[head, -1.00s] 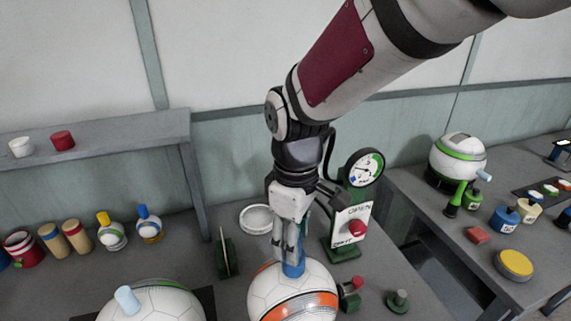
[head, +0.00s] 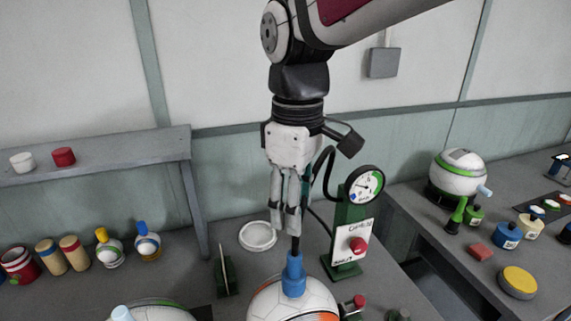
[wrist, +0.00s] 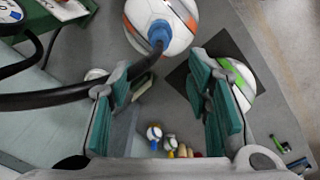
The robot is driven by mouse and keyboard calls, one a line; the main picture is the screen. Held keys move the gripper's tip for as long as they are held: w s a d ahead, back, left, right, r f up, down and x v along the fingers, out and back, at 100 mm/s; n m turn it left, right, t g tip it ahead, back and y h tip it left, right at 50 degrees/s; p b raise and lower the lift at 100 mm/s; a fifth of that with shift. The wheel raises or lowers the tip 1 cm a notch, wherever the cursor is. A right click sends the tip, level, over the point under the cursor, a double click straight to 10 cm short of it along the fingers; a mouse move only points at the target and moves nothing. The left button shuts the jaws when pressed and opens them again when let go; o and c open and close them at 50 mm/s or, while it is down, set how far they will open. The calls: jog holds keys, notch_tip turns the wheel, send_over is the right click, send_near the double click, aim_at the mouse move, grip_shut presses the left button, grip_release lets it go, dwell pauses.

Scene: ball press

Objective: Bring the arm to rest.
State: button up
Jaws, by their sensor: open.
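My gripper (head: 285,232) hangs fingers down above the bench, just above and behind the blue nozzle (head: 294,276) on the white and orange ball (head: 290,302). In the wrist view my gripper (wrist: 165,110) has its two green-padded fingers wide apart with nothing between them. The ball (wrist: 172,25) and its blue nozzle (wrist: 160,35) lie beyond the fingers there. A black hose runs to the nozzle and passes close by one finger.
A green stand with a gauge (head: 364,183) and a red knob (head: 357,245) stands close at the right. A shelf (head: 100,155) is at the left. A white dish (head: 257,236) lies behind. A second ball (head: 150,312) is at the front left.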

jog(key=shift+r, duration=0.1)
dwell(0.3)
jog(key=s+d+m+t, duration=0.5)
jog(key=s+d+m, duration=0.6)
jog(key=d, duration=0.5)
jog(key=shift+s+d+r+m, duration=0.15)
jog(key=shift+s+r+m, duration=0.15)
jog(key=shift+m, duration=0.3)
